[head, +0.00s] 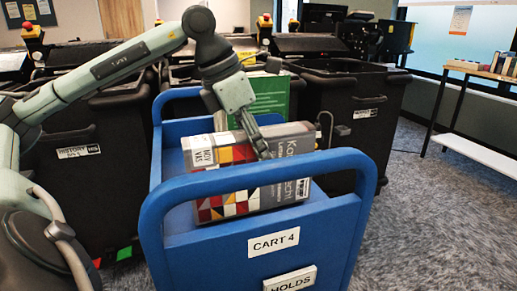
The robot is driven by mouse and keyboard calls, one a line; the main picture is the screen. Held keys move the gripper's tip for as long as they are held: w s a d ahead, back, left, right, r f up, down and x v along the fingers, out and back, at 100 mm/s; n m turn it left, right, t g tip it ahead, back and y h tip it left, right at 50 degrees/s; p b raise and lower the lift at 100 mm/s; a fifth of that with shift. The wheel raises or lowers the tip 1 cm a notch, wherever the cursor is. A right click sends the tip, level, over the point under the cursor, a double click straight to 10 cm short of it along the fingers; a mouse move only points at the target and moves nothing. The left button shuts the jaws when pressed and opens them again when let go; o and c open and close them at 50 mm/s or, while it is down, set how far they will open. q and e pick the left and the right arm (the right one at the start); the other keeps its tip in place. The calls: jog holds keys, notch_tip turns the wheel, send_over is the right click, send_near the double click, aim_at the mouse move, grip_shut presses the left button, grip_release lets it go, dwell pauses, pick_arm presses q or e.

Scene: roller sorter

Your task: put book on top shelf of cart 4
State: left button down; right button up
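The blue cart (205,250), labelled CART 4, stands in the middle of the head view. A thick grey book (295,141) with a red, yellow and black triangle pattern is at its top shelf, partly hidden behind the cart's near handle. Whether the book rests fully on the shelf I cannot tell. My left gripper (245,140) reaches down from above at the book. One finger lies across the book's upper face; the other seems to be near its back edge. Its grip on the book is unclear. My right gripper is not in view.
A green book or panel (271,97) shows behind the gripper. Dark bins (345,100) stand behind and left of the cart. A shelf table with books (482,72) is at the far right. Grey carpet (430,220) is clear on the right.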

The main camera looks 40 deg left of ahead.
pick_arm(q)
jog(key=shift+f+b, duration=0.4)
jog(key=shift+b, duration=0.05)
dwell(0.6)
jog(key=c, duration=0.9)
grip_release()
jog(key=shift+o, duration=0.4)
jog(key=shift+f, duration=0.15)
jog(key=v, duration=1.2)
jog(key=shift+d, duration=0.1)
